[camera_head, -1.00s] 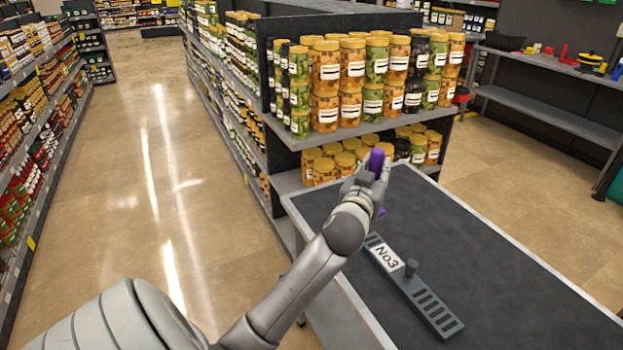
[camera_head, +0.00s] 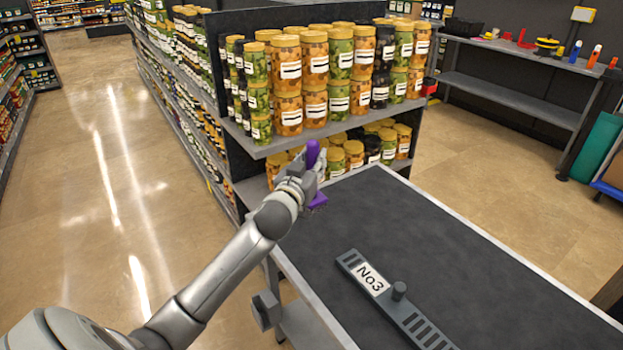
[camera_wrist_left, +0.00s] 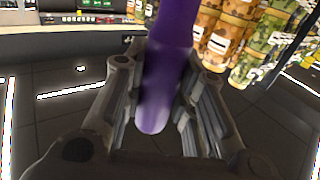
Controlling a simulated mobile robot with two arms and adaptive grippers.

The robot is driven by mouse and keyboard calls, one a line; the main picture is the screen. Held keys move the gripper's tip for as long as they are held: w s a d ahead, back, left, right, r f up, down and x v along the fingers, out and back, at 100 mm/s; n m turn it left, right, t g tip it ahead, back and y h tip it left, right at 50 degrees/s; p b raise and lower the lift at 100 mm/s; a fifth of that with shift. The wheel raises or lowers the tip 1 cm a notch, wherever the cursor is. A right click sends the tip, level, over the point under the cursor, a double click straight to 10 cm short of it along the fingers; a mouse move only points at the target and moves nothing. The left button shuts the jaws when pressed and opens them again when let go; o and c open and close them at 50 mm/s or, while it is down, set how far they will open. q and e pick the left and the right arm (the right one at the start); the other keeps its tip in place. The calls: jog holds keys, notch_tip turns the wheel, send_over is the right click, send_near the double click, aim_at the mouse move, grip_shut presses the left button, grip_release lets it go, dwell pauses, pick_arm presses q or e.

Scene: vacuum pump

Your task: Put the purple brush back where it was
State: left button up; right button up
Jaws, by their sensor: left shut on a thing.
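The purple brush (camera_head: 312,153) is in my left gripper (camera_head: 309,174), above the far left corner of the dark-topped table (camera_head: 420,235). Its purple handle sticks up above the fingers, and a wider purple part shows below them. In the left wrist view the brush (camera_wrist_left: 170,70) runs between the two fingers of the left gripper (camera_wrist_left: 165,95), which are shut on it. My right gripper is not in view.
A grey slotted plate labelled No3 (camera_head: 408,322) with a knob lies on the table. A shelf of jars (camera_head: 285,100) stands just behind the gripper. A side bench (camera_head: 510,95) at the back right holds several tools. Most of the tabletop is clear.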

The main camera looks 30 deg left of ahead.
pick_arm(q)
jog(key=w+a+f, duration=0.3)
jog(key=w+f, duration=0.2)
jog(key=f, duration=0.4)
jog(key=shift+w+a+f+b, duration=0.15)
jog(key=shift+a+f+b, duration=0.15)
jog(key=shift+b, duration=0.05)
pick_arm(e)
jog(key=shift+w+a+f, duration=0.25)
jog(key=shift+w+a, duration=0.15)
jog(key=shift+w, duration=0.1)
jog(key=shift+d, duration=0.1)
pick_arm(q)
jog(key=shift+f, duration=0.2)
jog(key=o, duration=1)
jog(key=shift+c, duration=0.2)
jog(key=shift+o, duration=0.3)
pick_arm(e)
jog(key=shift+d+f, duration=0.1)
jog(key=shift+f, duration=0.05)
